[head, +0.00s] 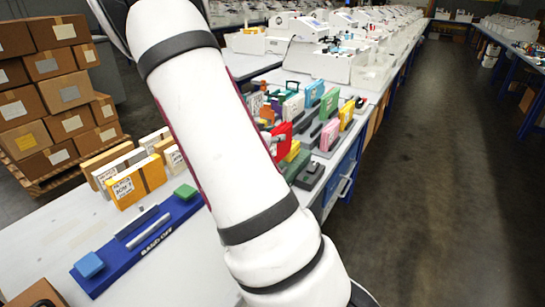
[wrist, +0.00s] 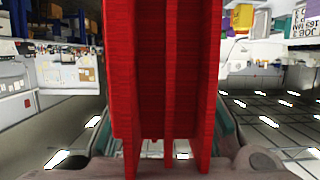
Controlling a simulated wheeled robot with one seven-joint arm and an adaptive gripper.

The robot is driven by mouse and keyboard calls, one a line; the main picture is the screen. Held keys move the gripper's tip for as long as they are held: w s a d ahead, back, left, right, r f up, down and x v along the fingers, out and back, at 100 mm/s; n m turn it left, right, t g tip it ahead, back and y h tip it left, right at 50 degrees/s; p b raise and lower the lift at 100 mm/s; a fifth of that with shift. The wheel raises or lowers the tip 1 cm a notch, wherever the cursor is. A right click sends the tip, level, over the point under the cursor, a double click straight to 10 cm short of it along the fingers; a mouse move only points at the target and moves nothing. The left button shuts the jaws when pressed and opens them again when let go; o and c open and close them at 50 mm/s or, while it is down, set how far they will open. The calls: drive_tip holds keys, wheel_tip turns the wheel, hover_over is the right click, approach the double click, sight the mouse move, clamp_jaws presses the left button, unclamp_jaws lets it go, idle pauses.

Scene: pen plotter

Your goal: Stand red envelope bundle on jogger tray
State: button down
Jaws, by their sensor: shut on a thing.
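The red envelope bundle (wrist: 155,75) fills the middle of the wrist view, upright and close to the camera. In the head view my white arm covers the centre and my gripper cannot be made out. A red item (head: 281,141) shows just right of the arm; I cannot tell whether it is the held bundle. I cannot identify the jogger tray for sure; grey holders stand near that red item.
A blue tray (head: 140,240) marked "BAND-OFF", with a blue and a green block, lies on the white table left of my arm. Orange and white bundles (head: 138,182) stand behind it. Several coloured upright items (head: 328,105) crowd the bench right of the arm. The right-hand floor (head: 440,190) is clear.

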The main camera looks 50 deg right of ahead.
drive_tip(key=shift+s+a+f+b, duration=0.1)
drive_tip(key=shift+f+b, duration=0.05)
drive_tip(key=shift+f, duration=1.25)
drive_tip(key=shift+s+a+f+b, duration=0.1)
drive_tip(key=shift+f+b, duration=0.05)
drive_tip(key=shift+f, duration=1.2)
drive_tip(key=c, duration=1.3)
unclamp_jaws()
drive_tip(key=shift+w+d, duration=0.1)
drive_tip(key=shift+c, duration=0.2)
drive_tip(key=shift+o, duration=0.2)
drive_tip(key=shift+r, duration=0.1)
drive_tip(key=shift+w, duration=0.1)
drive_tip(key=shift+r, duration=0.1)
